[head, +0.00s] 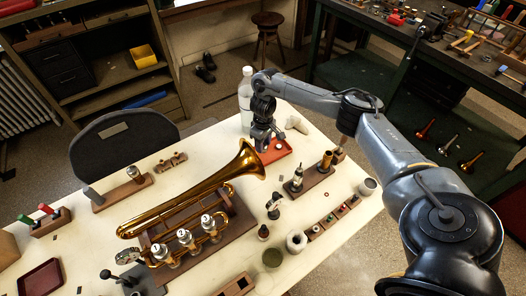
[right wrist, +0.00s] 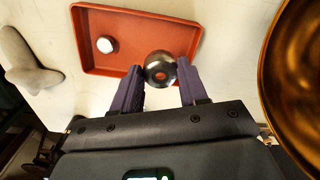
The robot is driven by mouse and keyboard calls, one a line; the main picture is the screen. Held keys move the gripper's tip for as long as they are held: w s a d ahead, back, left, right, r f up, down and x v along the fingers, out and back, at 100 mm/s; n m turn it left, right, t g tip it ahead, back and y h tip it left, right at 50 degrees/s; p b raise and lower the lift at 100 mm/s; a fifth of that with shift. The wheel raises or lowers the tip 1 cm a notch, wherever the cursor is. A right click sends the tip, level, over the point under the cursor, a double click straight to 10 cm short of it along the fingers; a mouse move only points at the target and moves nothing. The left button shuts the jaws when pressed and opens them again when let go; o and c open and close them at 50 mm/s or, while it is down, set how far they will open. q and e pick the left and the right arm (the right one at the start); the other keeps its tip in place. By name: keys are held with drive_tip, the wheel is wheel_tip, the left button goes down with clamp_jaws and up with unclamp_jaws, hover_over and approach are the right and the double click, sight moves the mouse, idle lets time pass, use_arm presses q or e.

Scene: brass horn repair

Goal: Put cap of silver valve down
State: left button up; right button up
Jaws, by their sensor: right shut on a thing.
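My right gripper (head: 262,145) is over the near-left part of the red tray (head: 277,154), just behind the horn's bell. In the right wrist view, my right gripper (right wrist: 160,80) is shut on a round silver cap (right wrist: 154,57) with a reddish centre, held between the fingertips. The cap overlaps the edge of the red tray (right wrist: 140,12) in that view; I cannot tell whether it touches the tray. A small white-topped round piece (right wrist: 105,45) lies inside the tray. The brass horn (head: 190,197) with several silver-topped valves (head: 186,238) lies on a wooden stand. My left gripper is not in view.
The horn's bell (right wrist: 296,75) is close on the right in the wrist view. A clear bottle (head: 245,95) stands behind my right gripper, and a pale lumpy object (head: 297,123) lies beyond the tray. A wooden block with upright parts (head: 308,180) stands nearby.

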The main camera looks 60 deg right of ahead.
drive_tip(key=shift+f+b, duration=0.8)
drive_tip(key=shift+f, duration=1.3)
drive_tip(key=o, duration=0.9)
drive_tip(key=shift+f, duration=0.1)
